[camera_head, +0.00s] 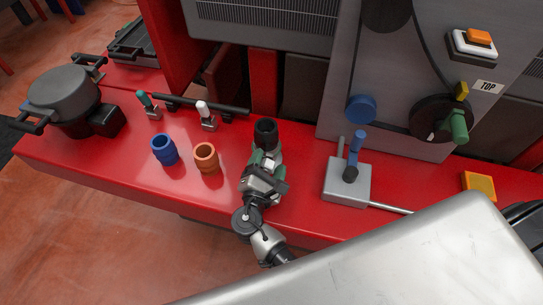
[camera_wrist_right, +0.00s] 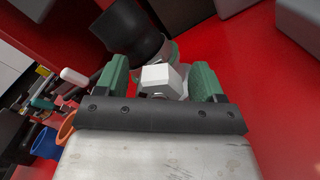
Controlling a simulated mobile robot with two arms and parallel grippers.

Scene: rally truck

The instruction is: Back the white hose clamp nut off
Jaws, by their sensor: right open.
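The white hose clamp nut (camera_wrist_right: 160,76) is a pale block in front of the black hose (camera_wrist_right: 130,28) in the right wrist view. It lies between the two green fingers of my right gripper (camera_wrist_right: 161,70), with space on both sides. The gripper is open; I see no finger pressed on the nut. In the head view my right gripper (camera_head: 262,165) is just in front of the upright black hose (camera_head: 266,133) on the red bench, and it hides the nut there. My left gripper is not in view.
On the red bench (camera_head: 110,160), a blue cup (camera_head: 164,149) and an orange cup (camera_head: 206,157) stand left of my gripper. Behind them are a white-tipped lever (camera_head: 203,108) and a green-tipped lever (camera_head: 144,98). A grey box with a blue lever (camera_head: 356,146) stands to the right.

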